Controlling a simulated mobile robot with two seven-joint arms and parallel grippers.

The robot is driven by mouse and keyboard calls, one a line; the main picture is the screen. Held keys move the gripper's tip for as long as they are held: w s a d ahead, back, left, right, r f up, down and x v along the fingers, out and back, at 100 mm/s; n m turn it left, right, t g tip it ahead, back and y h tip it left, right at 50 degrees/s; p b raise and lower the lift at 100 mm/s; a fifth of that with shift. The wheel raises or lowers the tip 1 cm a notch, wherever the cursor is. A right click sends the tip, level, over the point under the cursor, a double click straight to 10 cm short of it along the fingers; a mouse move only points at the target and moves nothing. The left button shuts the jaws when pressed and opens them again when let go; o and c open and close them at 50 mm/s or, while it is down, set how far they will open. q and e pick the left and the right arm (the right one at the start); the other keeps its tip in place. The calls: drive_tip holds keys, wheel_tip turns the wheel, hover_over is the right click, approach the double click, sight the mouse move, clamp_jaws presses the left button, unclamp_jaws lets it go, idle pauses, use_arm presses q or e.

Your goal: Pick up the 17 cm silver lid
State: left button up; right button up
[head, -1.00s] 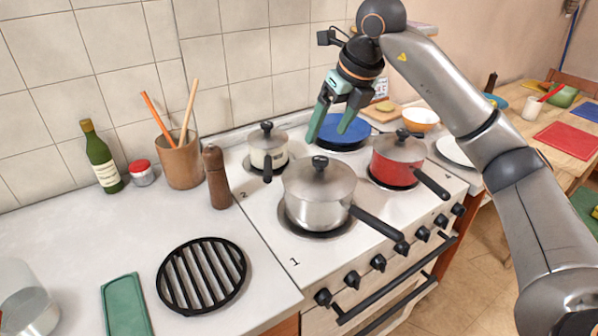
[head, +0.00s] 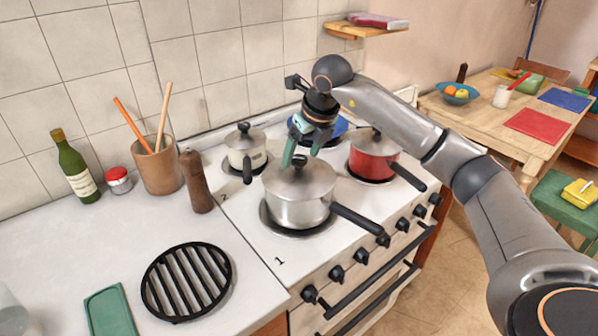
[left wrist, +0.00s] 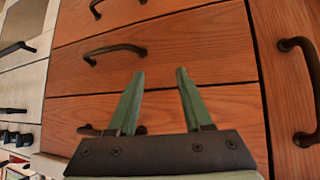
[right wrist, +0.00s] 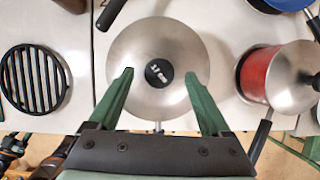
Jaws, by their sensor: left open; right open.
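The silver lid (head: 305,182) sits on a silver saucepan (head: 297,213) on the front left burner. In the right wrist view the lid (right wrist: 158,35) is seen from above, with a black knob (right wrist: 158,72) bearing small white lettering that seems to read 17 cm. My right gripper (head: 302,156) is open and pointing down over the lid; in its wrist view its fingertips (right wrist: 158,74) appear on either side of the knob. Contact cannot be told. My left gripper (left wrist: 160,73) is open and empty in front of wooden drawers, outside the head view.
A red lidded saucepan (head: 372,160) stands right of the silver one, a cream lidded pot (head: 246,152) behind left, and a blue pan (head: 335,130) behind. The saucepan's black handle (head: 358,220) points front right. A black grate (head: 187,282) lies on the counter at left.

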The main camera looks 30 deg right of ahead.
drive_tip(key=shift+w+f, duration=0.3)
drive_tip(key=shift+f, duration=0.3)
clamp_jaws()
idle(1.0)
